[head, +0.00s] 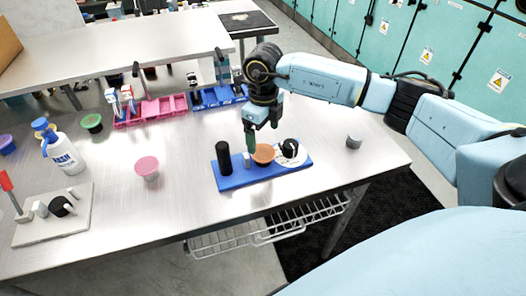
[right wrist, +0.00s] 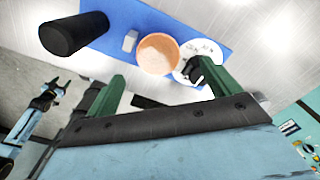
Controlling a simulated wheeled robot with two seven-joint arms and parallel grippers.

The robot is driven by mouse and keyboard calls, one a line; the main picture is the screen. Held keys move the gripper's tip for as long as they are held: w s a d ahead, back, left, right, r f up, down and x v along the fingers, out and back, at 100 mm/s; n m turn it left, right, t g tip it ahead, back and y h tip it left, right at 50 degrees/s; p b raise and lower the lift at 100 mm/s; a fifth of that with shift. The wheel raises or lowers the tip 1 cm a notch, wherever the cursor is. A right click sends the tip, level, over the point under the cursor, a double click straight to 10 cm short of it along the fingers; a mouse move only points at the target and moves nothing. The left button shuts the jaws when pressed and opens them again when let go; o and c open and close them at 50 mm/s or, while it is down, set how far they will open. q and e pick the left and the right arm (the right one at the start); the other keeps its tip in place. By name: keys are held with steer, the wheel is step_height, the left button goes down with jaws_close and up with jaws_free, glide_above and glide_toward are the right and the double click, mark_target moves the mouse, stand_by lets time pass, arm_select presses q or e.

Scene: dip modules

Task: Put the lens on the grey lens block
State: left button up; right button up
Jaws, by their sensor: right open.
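My right gripper (head: 262,133) is open above a blue board (head: 229,181), its two green fingers apart with nothing between them. In the right wrist view the fingers (right wrist: 157,76) point toward the board. On the board stand a black cylinder (head: 223,158), a small pale grey block (head: 246,164), an orange round cup (head: 263,154) and a white disc (head: 300,160) with a black piece (head: 290,148) on it. A short grey cylinder (head: 354,141) stands on the table to the right of the board. I cannot tell for certain which is the lens or the grey lens block. My left gripper (right wrist: 47,97) shows small at the left of the right wrist view.
A pale tray (head: 25,238) with small blocks, a black piece and a red flag lies at left. A wash bottle (head: 62,150), a pink cup (head: 146,167) and a green cup (head: 92,122) stand nearby. Pink (head: 153,110) and blue bins line the back. The front middle is clear.

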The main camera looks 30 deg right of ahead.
mark_target(263, 151)
step_height(263, 151, down, 5)
steer(key=shift+s+a+f+p, duration=0.1)
steer(key=shift+p, duration=0.35)
steer(key=shift+c, duration=0.3)
steer(key=c, duration=1.1)
